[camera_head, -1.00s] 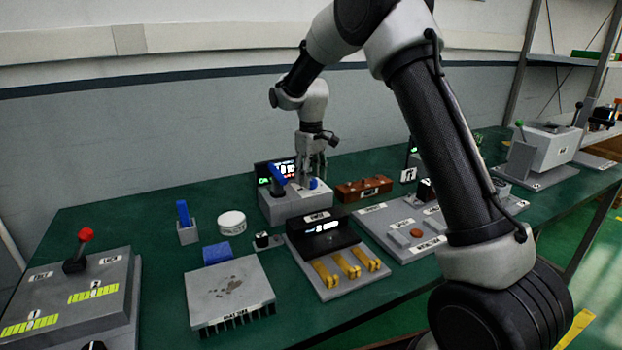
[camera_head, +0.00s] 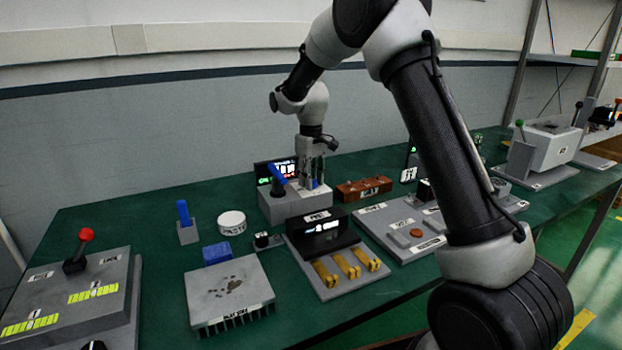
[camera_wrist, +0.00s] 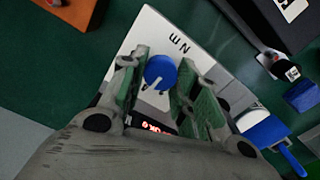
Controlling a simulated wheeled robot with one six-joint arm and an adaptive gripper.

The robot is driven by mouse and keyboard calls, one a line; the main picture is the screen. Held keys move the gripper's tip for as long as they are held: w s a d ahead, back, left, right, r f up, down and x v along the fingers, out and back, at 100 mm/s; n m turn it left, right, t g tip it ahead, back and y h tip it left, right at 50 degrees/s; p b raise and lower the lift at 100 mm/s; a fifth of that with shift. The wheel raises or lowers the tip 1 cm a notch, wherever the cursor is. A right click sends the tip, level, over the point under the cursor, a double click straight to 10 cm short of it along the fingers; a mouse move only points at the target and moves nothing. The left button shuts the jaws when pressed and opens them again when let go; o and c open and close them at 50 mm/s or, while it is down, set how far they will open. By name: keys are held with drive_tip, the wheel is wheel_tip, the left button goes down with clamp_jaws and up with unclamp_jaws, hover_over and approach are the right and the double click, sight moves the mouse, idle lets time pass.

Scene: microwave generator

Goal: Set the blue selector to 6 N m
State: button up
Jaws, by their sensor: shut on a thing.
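The blue selector (camera_wrist: 160,72) is a round knob with a white pointer line, on a pale panel (camera_wrist: 150,35) printed "N m" in the wrist view. The pointer runs toward the lower left of that picture. My gripper (camera_wrist: 155,80) is shut on the selector, with one green-padded finger on each side. In the head view my gripper (camera_head: 313,183) points down over the grey station box (camera_head: 290,207), and the selector is mostly hidden by the fingers. The lit display (camera_head: 284,170) stands behind the box; its digits are too small to read surely.
A brown block (camera_head: 363,189) lies close on the right. A black display unit (camera_head: 322,233) with yellow pieces stands in front. A white round tin (camera_head: 232,222) is to the left.

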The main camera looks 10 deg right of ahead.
drive_tip(key=m, duration=0.4)
drive_tip(key=shift+d+m, duration=0.1)
drive_tip(key=shift+m, duration=1.5)
drive_tip(key=o, duration=1)
wheel_tip(320, 180, up, 12)
drive_tip(key=shift+w, duration=0.1)
